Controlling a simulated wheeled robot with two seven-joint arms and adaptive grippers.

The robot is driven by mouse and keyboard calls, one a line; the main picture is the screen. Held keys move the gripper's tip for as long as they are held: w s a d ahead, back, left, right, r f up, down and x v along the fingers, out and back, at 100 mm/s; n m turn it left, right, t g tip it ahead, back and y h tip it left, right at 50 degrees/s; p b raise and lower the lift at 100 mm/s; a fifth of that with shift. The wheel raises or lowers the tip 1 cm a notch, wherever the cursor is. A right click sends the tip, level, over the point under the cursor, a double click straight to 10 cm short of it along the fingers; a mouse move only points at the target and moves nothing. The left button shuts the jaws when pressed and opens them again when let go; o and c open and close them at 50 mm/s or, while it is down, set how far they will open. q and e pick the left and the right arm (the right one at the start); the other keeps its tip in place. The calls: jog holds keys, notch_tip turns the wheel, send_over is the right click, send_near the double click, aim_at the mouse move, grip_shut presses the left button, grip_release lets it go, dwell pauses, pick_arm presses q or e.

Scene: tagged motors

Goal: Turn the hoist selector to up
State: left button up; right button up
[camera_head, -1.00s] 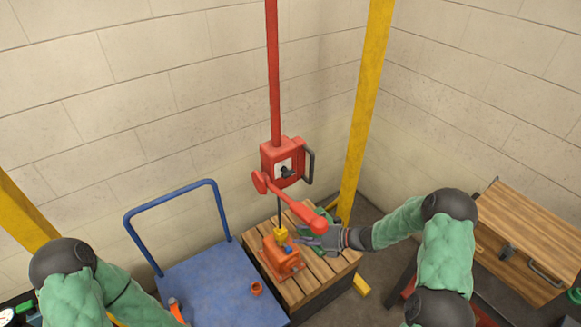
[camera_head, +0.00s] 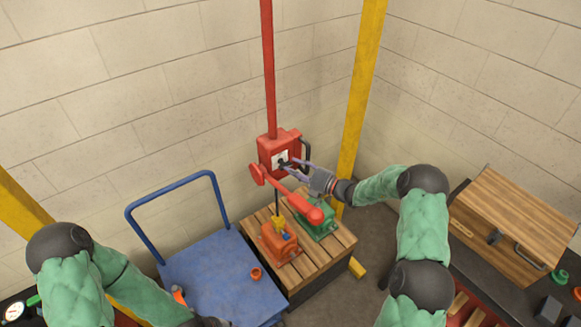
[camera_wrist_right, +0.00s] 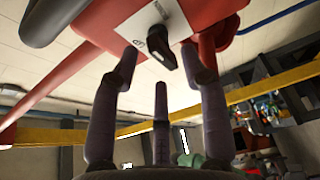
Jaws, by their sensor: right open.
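The hoist selector (camera_head: 283,162) is a small black knob on a white plate on the front of the red hoist box (camera_head: 291,139). In the right wrist view the selector (camera_wrist_right: 164,53) is a black bar on the white plate (camera_wrist_right: 150,20), with a dark mark beside it. My right gripper (camera_head: 297,167) is open at the box front, its fingers close to the knob. In the right wrist view its fingers (camera_wrist_right: 158,65) spread on both sides of the knob; contact cannot be told. My left arm enters at lower left, with a dark end (camera_head: 208,322) at the bottom edge.
A red arm (camera_head: 295,193) with a rounded end reaches forward below the box. A black handle (camera_head: 306,150) is on its right side. Below, an orange motor (camera_head: 279,243) and a green motor (camera_head: 318,222) stand on a wooden pallet (camera_head: 325,257). A blue cart (camera_head: 205,285) stands left.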

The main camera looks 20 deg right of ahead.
jog(key=shift+x, duration=1)
grip_shut()
